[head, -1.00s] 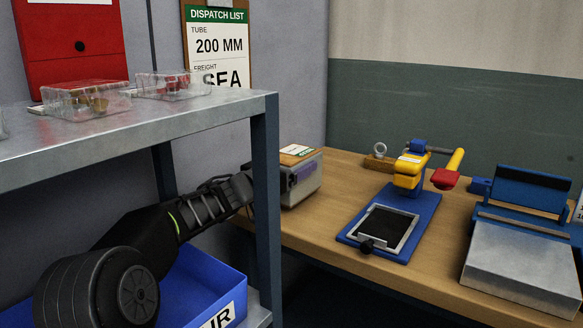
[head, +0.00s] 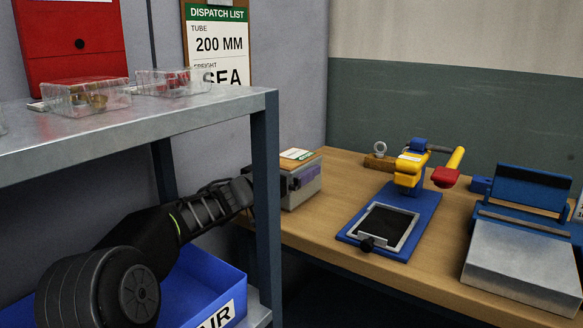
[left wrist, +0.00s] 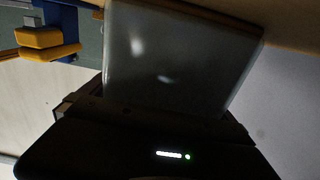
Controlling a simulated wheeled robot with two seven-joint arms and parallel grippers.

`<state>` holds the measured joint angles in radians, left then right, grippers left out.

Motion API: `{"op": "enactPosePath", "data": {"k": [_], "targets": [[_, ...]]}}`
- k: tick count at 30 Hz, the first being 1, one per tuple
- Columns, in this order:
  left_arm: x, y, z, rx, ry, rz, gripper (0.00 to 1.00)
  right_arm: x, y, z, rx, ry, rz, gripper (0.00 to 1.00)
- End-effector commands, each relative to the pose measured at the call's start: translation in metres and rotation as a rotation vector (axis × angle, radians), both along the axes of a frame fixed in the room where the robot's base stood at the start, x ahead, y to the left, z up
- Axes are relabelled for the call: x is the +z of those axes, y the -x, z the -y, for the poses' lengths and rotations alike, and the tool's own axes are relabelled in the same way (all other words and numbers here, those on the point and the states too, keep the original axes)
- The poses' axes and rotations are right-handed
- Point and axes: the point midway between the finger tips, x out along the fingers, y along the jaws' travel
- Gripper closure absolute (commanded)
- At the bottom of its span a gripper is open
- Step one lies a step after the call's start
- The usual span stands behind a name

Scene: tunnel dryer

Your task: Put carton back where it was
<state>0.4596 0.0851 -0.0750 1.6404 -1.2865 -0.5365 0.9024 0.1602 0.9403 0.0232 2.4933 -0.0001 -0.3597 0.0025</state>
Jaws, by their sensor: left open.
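A small grey-sided box (head: 305,190) with a brown top and a white-and-green label stands at the left end of the wooden bench; it appears to be the carton. A purple band or part shows along its side. My left arm reaches past the shelf post to the box, and its gripper is mostly hidden behind the post. In the left wrist view a smooth grey face of the box (left wrist: 175,60) fills the space right in front of my open left gripper (left wrist: 165,108). Whether the fingers touch the box cannot be told. My right gripper is not in view.
A metal shelf (head: 130,130) with its upright post (head: 266,210) stands close to my left arm. Clear trays (head: 88,97) sit on it, and a blue bin (head: 205,290) is below. A blue-and-yellow press (head: 400,200) and a blue-and-silver device (head: 520,260) occupy the bench.

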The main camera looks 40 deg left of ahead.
Motion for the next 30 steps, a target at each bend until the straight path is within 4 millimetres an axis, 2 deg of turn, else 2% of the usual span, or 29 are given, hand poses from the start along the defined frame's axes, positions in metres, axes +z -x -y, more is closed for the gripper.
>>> {"op": "enactPosePath", "data": {"k": [5, 11, 24, 30], "targets": [[0.001, 0.0, 0.0, 0.0, 0.0, 0.0, 0.0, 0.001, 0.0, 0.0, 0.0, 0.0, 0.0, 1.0], [0.016, 0.001, 0.0, 0.001, -0.001, 0.001, 0.0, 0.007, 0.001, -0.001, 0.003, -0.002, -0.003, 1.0], [0.015, 0.091, 0.001, 0.003, 0.001, 0.001, 0.0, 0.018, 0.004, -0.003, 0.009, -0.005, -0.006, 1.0], [0.013, 0.116, 0.002, 0.001, 0.0, 0.0, 0.0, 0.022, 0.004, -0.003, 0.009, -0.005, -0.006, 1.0]]}}
